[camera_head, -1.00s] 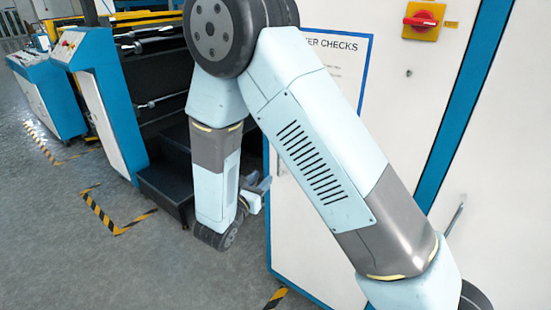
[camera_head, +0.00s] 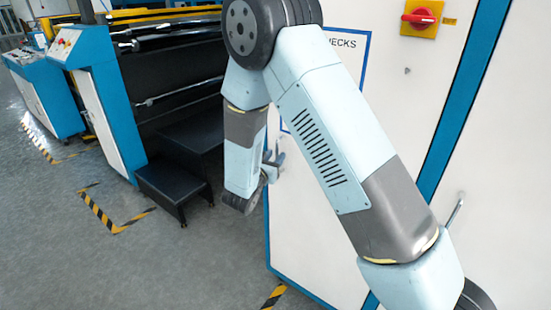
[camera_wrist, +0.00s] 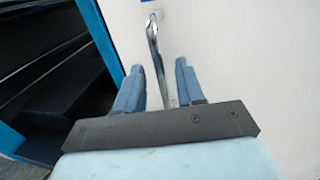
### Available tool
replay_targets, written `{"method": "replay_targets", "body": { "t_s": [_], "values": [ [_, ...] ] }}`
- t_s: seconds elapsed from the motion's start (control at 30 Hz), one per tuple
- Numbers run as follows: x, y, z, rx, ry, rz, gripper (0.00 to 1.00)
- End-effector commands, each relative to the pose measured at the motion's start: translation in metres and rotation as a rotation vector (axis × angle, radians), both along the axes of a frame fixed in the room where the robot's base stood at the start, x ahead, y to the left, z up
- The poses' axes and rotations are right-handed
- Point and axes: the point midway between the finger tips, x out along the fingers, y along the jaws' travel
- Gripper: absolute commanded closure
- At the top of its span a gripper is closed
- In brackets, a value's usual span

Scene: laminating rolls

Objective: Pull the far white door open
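The far white door (camera_head: 300,235) is a flat panel with a blue frame, partly hidden behind my arm in the head view. It looks closed. In the wrist view its white face (camera_wrist: 235,50) fills the right side, and a slim metal handle (camera_wrist: 153,42) stands on it. My gripper (camera_wrist: 159,66) is open, with one blue finger on each side of the handle's lower part and gaps visible on both sides.
Black steps (camera_head: 170,185) stand left of the door, beside the machine. Grey floor (camera_head: 120,270) is open at the lower left.

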Motion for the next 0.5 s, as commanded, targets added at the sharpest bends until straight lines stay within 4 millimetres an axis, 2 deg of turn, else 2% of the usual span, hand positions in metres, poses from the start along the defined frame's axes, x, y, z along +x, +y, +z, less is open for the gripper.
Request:
{"method": "replay_targets", "body": {
  "t_s": [0.23, 0.5],
  "values": [
    [0.0003, -0.0003, -0.0001, 0.000, 0.000, 0.000, 0.63],
    [0.0002, -0.0004, -0.0001, 0.000, 0.000, -0.001, 0.89]
  ]
}}
